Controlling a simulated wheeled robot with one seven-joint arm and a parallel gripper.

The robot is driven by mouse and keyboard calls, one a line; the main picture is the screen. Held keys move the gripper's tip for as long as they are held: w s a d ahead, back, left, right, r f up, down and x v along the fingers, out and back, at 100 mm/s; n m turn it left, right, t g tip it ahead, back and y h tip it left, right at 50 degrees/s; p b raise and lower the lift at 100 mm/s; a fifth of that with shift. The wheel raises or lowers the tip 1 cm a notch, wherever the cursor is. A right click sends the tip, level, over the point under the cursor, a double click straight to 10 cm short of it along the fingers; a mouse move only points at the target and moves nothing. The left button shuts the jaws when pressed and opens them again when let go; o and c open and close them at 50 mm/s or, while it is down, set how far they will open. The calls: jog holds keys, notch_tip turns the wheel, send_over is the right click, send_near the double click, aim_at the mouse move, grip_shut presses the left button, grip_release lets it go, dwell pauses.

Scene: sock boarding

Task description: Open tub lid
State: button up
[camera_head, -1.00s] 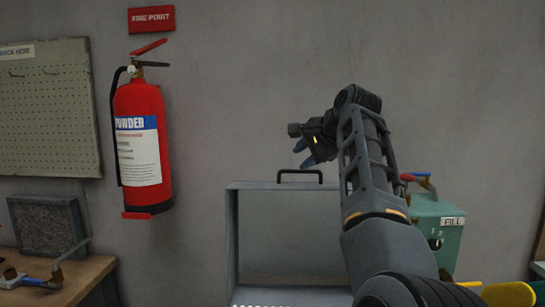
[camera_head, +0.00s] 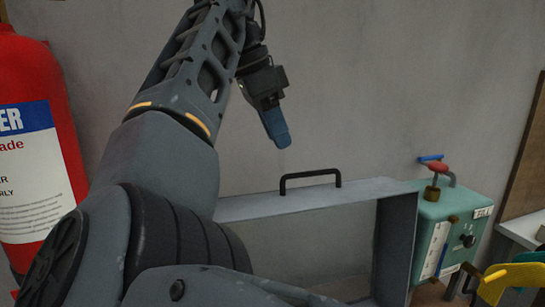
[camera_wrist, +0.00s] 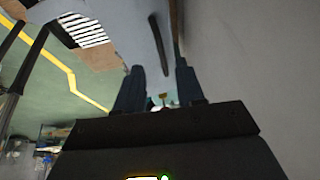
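A black bar handle (camera_head: 310,179) stands on the top edge of a grey metal frame or box (camera_head: 385,192), which I take to be the tub and its lid. Whether the lid is raised or down I cannot tell. My gripper (camera_head: 279,138), with blue fingers, points down above and slightly left of the handle, apart from it. In the wrist view the two fingers of my gripper (camera_wrist: 161,85) are spread with nothing between them. A dark bar, likely the handle (camera_wrist: 158,44), lies beyond the fingertips against a pale grey surface.
A green box (camera_head: 445,235) with a red-topped valve (camera_head: 438,168) stands right of the grey frame. A red fire extinguisher (camera_head: 40,130) hangs on the left. The grey wall (camera_head: 380,80) is close behind. A yellow object (camera_head: 510,280) sits at lower right.

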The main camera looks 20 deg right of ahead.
aim_at(290, 174)
jog(key=shift+p+x, duration=0.6)
jog(key=shift+x, duration=3.2)
grip_shut()
